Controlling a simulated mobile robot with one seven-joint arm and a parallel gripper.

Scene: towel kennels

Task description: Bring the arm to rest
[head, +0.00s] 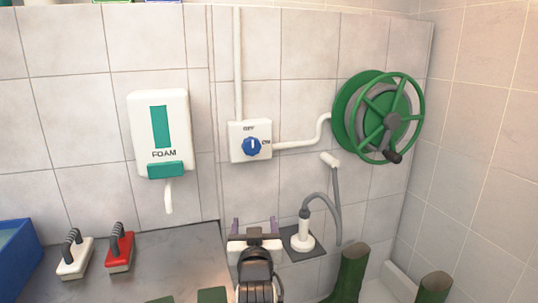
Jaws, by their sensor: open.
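My gripper (255,225) is at the lower middle of the head view, seen from behind over my arm. Its two purple fingers stand apart and point up and away, towards the tiled wall. No object shows between them. It is below the white switch box (237,154) and clear of it. My arm reaches up from the bottom edge, and its lower part is out of the picture.
The blue knob (252,146) seems to point up. A foam dispenser (175,138) and green hose reel (365,118) hang on the wall. Brushes, white (75,260) and red (120,253), sit on the grey counter (180,245). A white nozzle (304,232) and green boots (350,275) are right.

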